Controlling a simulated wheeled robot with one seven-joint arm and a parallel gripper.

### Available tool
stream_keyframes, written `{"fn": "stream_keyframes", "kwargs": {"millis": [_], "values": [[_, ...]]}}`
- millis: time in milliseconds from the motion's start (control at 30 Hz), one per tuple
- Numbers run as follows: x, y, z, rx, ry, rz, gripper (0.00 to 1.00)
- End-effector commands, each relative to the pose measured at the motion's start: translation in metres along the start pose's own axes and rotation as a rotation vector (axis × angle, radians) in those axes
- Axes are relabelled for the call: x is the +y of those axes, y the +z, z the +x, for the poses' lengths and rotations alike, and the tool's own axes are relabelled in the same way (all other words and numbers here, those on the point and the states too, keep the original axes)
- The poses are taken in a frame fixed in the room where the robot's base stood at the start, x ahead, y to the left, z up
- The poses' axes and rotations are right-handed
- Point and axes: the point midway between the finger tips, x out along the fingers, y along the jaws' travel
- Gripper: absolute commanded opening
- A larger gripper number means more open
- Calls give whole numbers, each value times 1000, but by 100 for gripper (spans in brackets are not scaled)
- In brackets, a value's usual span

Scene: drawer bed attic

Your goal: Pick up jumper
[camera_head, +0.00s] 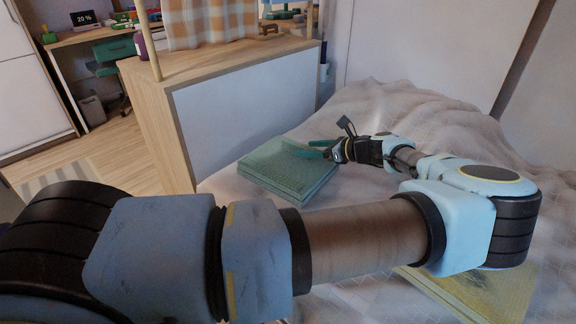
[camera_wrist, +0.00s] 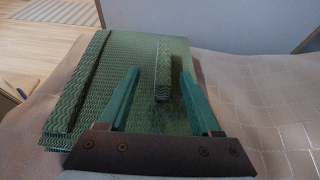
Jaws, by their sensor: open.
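A folded green knitted jumper (camera_head: 282,171) lies on the bed near the wooden bed end. In the wrist view the jumper (camera_wrist: 92,88) fills the middle and left, with a raised fold along its left side and a narrow raised strip (camera_wrist: 162,72) between the fingers. My gripper (camera_head: 308,148) is at the jumper's far right part in the head view, with its teal fingers over it. In the wrist view my gripper (camera_wrist: 162,92) is open, its two fingers apart on either side of the strip. I cannot tell whether the fingertips touch the cloth.
The rumpled bed cover (camera_head: 390,105) spreads around the jumper. A yellow folded cloth (camera_head: 490,292) lies at the lower right, partly behind my arm. The wooden bed end with a pale panel (camera_head: 245,105) rises beyond the jumper. A desk (camera_head: 85,37) stands far left.

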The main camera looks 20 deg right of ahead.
Motion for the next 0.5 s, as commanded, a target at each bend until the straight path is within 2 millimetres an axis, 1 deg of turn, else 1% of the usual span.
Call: {"fn": "stream_keyframes", "kwargs": {"millis": [167, 400, 500], "values": [[-1, 1, 17, -2, 1, 0, 65], [-4, 3, 51, -1, 1, 0, 65], [-4, 2, 58, 0, 0, -1, 65]]}}
